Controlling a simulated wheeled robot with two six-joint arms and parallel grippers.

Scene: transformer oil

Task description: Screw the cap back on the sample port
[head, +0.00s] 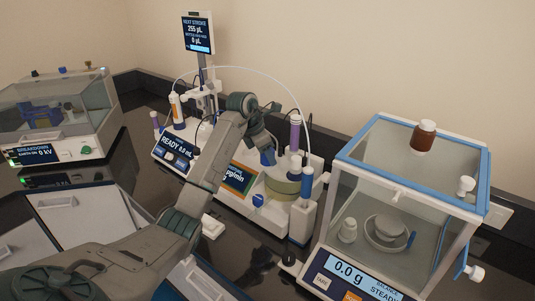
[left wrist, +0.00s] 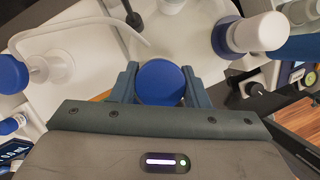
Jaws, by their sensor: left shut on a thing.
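My left gripper (head: 268,156) is over the white titration instrument (head: 232,199), beside the upright purple tube. In the left wrist view its two blue-grey fingers (left wrist: 160,88) are shut on a round blue cap (left wrist: 161,80), seen top-on. What lies directly under the cap is hidden, so I cannot tell whether it touches the sample port. Another blue cap (head: 258,200) shows on the instrument's front right. My right gripper is in neither view.
A glass balance case (head: 350,180) with a brown bottle (head: 424,135) on top stands further right. A breakdown tester (head: 60,115) stands at left.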

